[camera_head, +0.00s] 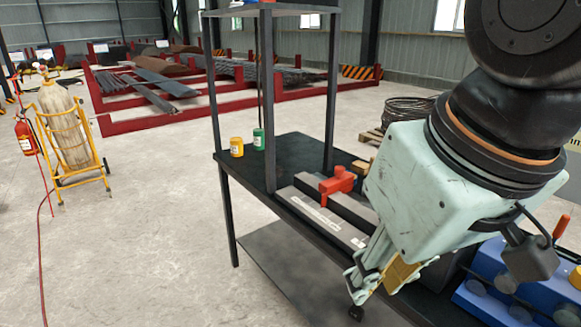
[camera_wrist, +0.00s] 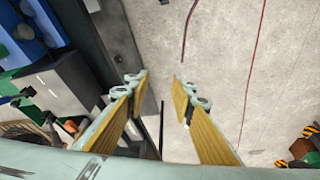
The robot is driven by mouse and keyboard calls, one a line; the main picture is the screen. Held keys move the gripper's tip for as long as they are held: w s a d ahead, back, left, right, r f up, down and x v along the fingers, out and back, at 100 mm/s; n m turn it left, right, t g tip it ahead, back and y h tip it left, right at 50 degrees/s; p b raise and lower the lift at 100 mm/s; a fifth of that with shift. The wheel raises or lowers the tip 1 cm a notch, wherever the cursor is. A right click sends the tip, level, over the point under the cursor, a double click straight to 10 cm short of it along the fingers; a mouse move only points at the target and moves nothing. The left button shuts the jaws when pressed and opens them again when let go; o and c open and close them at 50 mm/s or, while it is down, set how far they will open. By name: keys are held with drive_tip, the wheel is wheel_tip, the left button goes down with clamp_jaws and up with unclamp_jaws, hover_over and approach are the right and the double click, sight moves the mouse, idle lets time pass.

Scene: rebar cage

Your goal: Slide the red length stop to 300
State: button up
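The red length stop (camera_head: 338,186) sits on a grey rail unit (camera_head: 325,217) on the dark bench, in the head view. Its knob points up and to the right. Lettering on the rail's front face is too small to read, so I cannot tell the stop's setting. My gripper (camera_head: 367,288) is in front and to the right of the stop, apart from it, pointing down near the bench's front edge. In the wrist view my gripper (camera_wrist: 161,84) is open, with bare floor between its yellow-padded fingers. A small orange-red patch at lower left there is unclear.
Dark posts of the bench frame (camera_head: 270,95) rise behind and left of the stop. Yellow (camera_head: 237,147) and green (camera_head: 259,139) cans stand at the bench's left end. A blue machine (camera_head: 520,285) is at right.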

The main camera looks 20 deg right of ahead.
drive_tip(key=o, duration=0.4)
drive_tip(key=w+d+r+m+g+p, duration=0.1)
drive_tip(key=w+d+r+p, duration=0.25)
drive_tip(key=w, duration=0.75)
drive_tip(key=w+d+r+m+p, duration=0.15)
drive_tip(key=w+r+p, duration=0.25)
drive_tip(key=w, duration=0.8)
drive_tip(key=w+d+r+g+p, duration=0.1)
drive_tip(key=w+d+r+p, duration=0.3)
drive_tip(key=w, duration=0.7)
drive_tip(key=w+d+f+m+g+p, duration=0.1)
drive_tip(key=w+d+f+p, duration=0.4)
drive_tip(key=w, duration=0.8)
drive_tip(key=w+d+f+m+g+p, duration=0.1)
drive_tip(key=w+d+f+p, duration=0.5)
drive_tip(key=w+d+f, duration=0.4)
drive_tip(key=w+d, duration=0.1)
drive_tip(key=w, duration=0.2)
drive_tip(key=shift+f, duration=0.1)
